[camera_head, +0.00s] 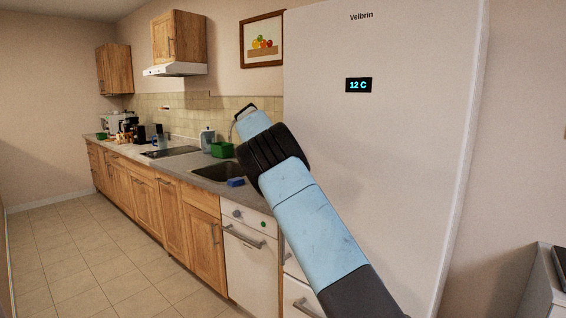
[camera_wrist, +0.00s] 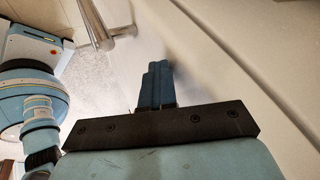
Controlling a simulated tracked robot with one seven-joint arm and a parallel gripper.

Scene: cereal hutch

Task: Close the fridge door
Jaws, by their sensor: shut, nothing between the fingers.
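The white fridge (camera_head: 385,150) stands tall at the right of the head view, with the name Velbrin and a lit 12 C display on its front. I cannot tell from this angle whether its door stands ajar. My arm crosses in front of it and hides part of its left side. In the wrist view my gripper (camera_wrist: 157,85) is shut and empty, its fingers together beside a smooth pale surface (camera_wrist: 235,65). A metal bar handle (camera_wrist: 120,32) shows ahead and to the left of the fingers. I cannot make out the fingers in the head view.
A white dishwasher (camera_head: 250,262) and wooden cabinets (camera_head: 172,215) line the wall left of the fridge. The counter holds a sink (camera_head: 218,172) and a green container (camera_head: 221,150). The tiled floor (camera_head: 90,260) at left is clear. A pale unit (camera_head: 545,290) stands at the right edge.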

